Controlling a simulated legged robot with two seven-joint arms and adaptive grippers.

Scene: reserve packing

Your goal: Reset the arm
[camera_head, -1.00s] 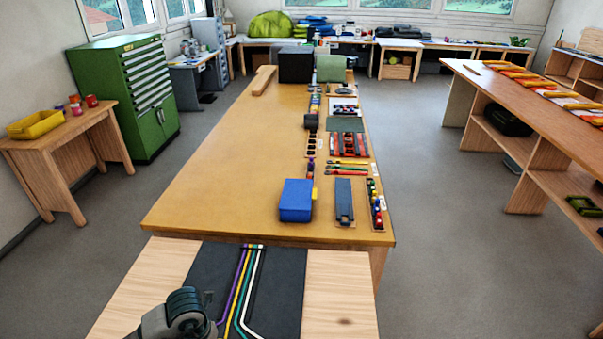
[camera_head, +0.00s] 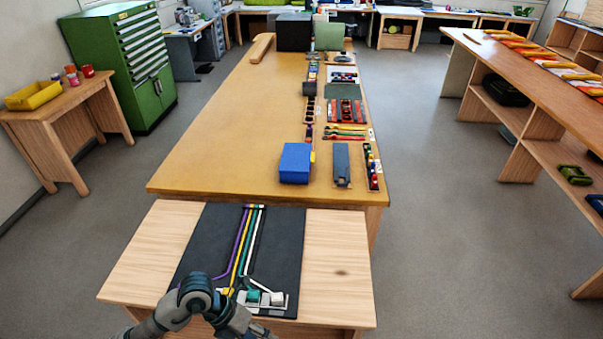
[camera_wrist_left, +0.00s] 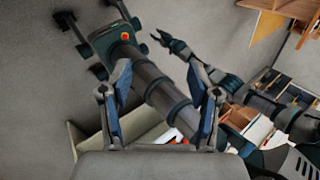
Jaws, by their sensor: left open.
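My left arm comes in at the bottom of the head view, over the near edge of the small wooden table (camera_head: 335,255). Its gripper is at or below the frame edge there. In the left wrist view my left gripper (camera_wrist_left: 162,100) shows two blue-grey fingers spread wide apart, with nothing between them. Behind them are parts of my own body and the grey floor. What looks like my right gripper (camera_wrist_left: 170,42) is at the top middle of that view, dark and small; its opening is unclear.
A dark mat (camera_head: 275,240) with coloured strips lies on the small table, with a white and teal block fixture (camera_head: 262,298) at its near end. The long table (camera_head: 220,165) beyond holds a blue box (camera_head: 295,163) and several trays.

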